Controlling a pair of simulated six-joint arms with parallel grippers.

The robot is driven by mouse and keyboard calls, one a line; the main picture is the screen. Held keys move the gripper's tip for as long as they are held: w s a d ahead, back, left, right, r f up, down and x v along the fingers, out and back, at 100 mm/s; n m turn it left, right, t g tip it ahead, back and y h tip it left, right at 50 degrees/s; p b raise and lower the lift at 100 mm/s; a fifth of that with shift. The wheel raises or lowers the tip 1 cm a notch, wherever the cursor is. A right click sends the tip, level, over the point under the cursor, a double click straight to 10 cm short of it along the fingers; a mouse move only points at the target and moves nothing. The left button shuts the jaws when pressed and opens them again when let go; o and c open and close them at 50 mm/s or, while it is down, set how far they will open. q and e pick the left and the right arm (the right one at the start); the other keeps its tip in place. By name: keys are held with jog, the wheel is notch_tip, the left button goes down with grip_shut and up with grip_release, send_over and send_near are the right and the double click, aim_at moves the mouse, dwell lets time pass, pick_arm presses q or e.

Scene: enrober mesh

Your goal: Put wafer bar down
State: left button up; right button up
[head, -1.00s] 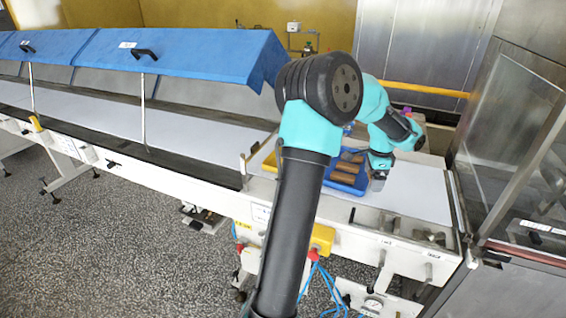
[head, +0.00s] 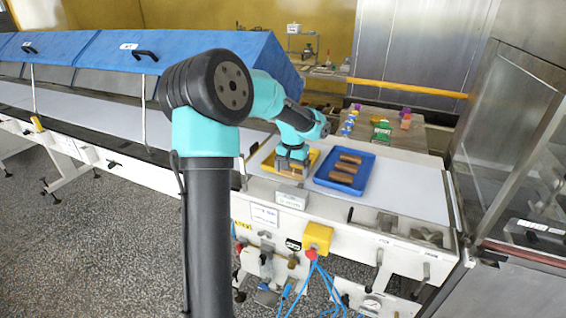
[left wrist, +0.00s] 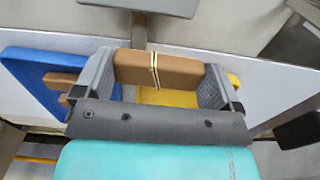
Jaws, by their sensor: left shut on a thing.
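My left gripper (head: 291,172) is over the yellow tray (head: 314,156) on the white belt. In the left wrist view, the left gripper (left wrist: 155,85) is shut on a brown wafer bar (left wrist: 134,67) with thin pale bands across its middle. The yellow tray (left wrist: 165,97) shows below the bar. I cannot tell whether the bar touches the tray. The blue tray (head: 372,163) lies just right of the yellow one and holds brown bars (head: 345,167); it also shows at the left of the left wrist view (left wrist: 35,70). My right gripper is out of view.
The white belt (head: 415,190) is clear right of the blue tray. A blue hood (head: 110,52) covers the belt at the left. Behind, a table holds colourful small items (head: 382,131). A glazed metal cabinet (head: 520,130) stands at the right.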

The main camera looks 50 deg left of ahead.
pick_arm(q)
jog(key=w+a, duration=0.3)
jog(key=a, duration=0.1)
jog(key=w+a+f, duration=0.1)
jog(key=w+a, duration=0.2)
jog(key=w, duration=0.1)
jog(key=w+a, duration=0.3)
jog(key=a, duration=0.1)
jog(key=shift+w+a+f, duration=0.15)
jog(key=shift+a+f, duration=0.1)
jog(key=shift+a, duration=0.1)
jog(key=shift+w+a, duration=0.15)
jog(key=shift+f, duration=1.75)
jog(key=shift+f, duration=0.1)
jog(key=shift+o, duration=1.4)
jog(key=shift+f, duration=0.1)
jog(key=shift+o, duration=0.9)
